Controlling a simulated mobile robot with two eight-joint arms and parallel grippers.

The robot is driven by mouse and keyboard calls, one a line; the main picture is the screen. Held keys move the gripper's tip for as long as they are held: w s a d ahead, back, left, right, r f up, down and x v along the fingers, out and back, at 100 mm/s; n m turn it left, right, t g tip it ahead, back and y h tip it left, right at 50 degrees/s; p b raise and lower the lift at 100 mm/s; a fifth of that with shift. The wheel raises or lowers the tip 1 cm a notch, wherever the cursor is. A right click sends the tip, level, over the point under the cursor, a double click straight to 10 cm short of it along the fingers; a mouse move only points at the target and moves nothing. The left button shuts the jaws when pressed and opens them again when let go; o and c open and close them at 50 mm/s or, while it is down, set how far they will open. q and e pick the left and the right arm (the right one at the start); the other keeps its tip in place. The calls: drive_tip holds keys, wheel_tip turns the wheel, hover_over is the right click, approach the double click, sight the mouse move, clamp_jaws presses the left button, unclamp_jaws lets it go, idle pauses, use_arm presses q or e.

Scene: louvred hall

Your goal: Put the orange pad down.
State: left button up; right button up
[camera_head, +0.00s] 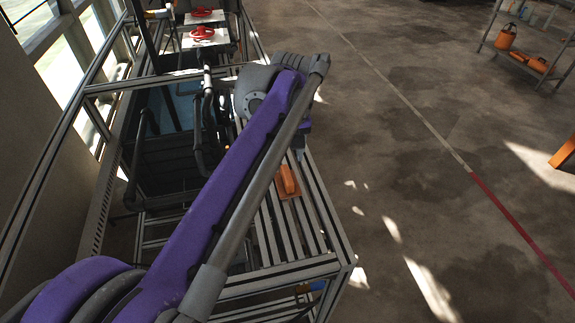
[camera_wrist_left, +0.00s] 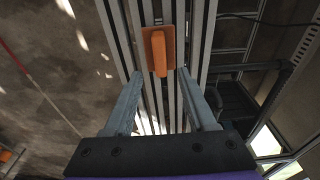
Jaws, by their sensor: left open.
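The orange pad (camera_head: 288,182) lies on the slatted metal top (camera_head: 325,215), just right of my left arm in the head view. In the left wrist view the pad (camera_wrist_left: 158,52), a flat square plate with a raised handle bar, rests across the slats. My left gripper (camera_wrist_left: 159,76) is open, its two fingers spread to either side, with the pad beyond the tips. It looks apart from the pad, with nothing between the fingers. In the head view my arm hides most of the gripper. My right gripper is in neither view.
The slatted top belongs to a metal frame with dark hoses (camera_head: 205,135) left of my arm. Red valve wheels (camera_head: 202,33) stand at the far end. A shelf (camera_head: 520,62) with orange items stands far right. The floor (camera_head: 420,170) between is clear.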

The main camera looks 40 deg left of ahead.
use_arm(q)
drive_tip(key=shift+s+d+r, duration=0.15)
drive_tip(key=shift+r, duration=1.6)
